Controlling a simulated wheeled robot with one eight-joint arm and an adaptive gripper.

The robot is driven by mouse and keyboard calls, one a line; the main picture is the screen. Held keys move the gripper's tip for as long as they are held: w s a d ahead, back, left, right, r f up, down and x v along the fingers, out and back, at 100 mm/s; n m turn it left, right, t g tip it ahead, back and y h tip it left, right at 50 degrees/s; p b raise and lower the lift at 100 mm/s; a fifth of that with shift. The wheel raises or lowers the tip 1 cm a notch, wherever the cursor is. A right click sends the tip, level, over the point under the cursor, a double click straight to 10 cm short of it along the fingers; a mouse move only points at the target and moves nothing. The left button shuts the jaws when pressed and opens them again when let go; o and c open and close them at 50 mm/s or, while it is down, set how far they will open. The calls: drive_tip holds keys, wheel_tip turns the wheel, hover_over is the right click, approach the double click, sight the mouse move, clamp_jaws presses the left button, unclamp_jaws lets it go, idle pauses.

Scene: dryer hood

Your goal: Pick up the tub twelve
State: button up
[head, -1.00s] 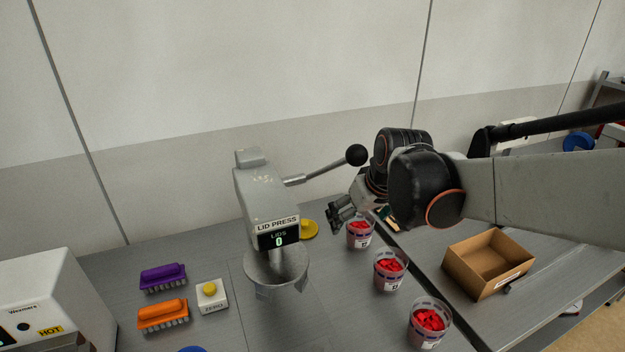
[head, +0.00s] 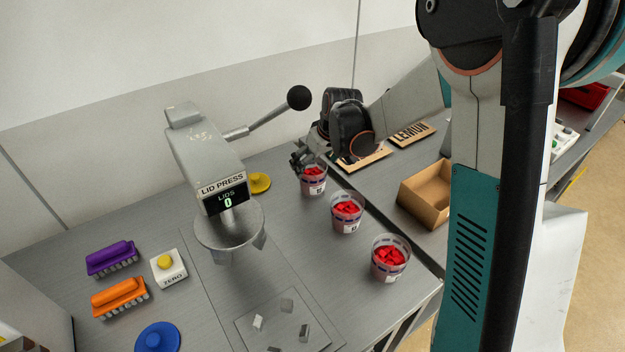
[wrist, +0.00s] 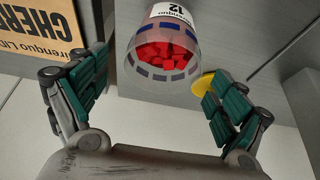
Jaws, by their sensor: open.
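Tub twelve (wrist: 163,55) is a clear tub of red pieces with a white label reading 12 in the wrist view. It appears to be the rearmost of the tubs in the head view (head: 314,183), standing on the grey bench. My gripper (head: 300,160) is beside and just above its rim, at its back left. In the wrist view the fingers of my gripper (wrist: 155,88) are spread wide, with the tub beyond and between them. I see no contact with the tub.
Two similar tubs stand nearer, a middle one (head: 347,213) and a front one (head: 389,258). The lid press (head: 205,160) with its lever stands left, a yellow lid (head: 259,183) beside it. A cardboard box (head: 425,195) is right. A CHERRY sign (wrist: 40,30) lies near the tub.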

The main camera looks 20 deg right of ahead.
drive_tip(key=x, duration=0.2)
drive_tip(key=b+x, duration=0.1)
drive_tip(key=x, duration=0.2)
drive_tip(key=b+x, duration=0.1)
drive_tip(key=x, duration=0.1)
drive_tip(key=shift+s+a+f, duration=0.15)
drive_tip(key=shift+f, duration=0.25)
drive_tip(key=shift+r, duration=0.1)
drive_tip(key=c, duration=1.3)
